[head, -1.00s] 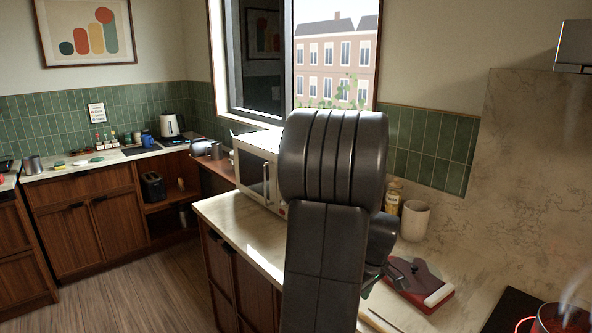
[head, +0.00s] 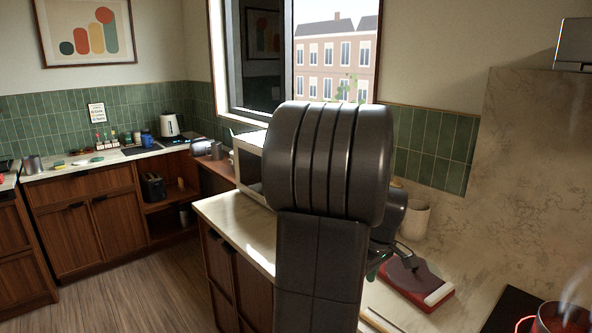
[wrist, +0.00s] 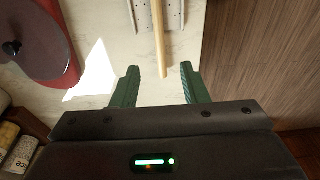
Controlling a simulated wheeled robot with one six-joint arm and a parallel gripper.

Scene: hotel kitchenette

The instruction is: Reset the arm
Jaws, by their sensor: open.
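My gripper (wrist: 160,84) shows in the wrist view with its two green fingers apart and nothing between them. It is over the pale counter (wrist: 104,25), close to the counter's edge. A thin wooden stick (wrist: 160,45) lies ahead of the fingers, its near end reaching toward the gap between them. In the head view my arm blocks the middle of the picture, and the gripper is mostly hidden behind it.
A red-based item with a dark round top (head: 410,279) lies on the counter, left of the gripper in the wrist view (wrist: 45,40). A white canister (head: 415,219), a microwave (head: 248,165) and a steaming red pot (head: 562,318) stand nearby. The wooden floor (head: 140,290) is clear.

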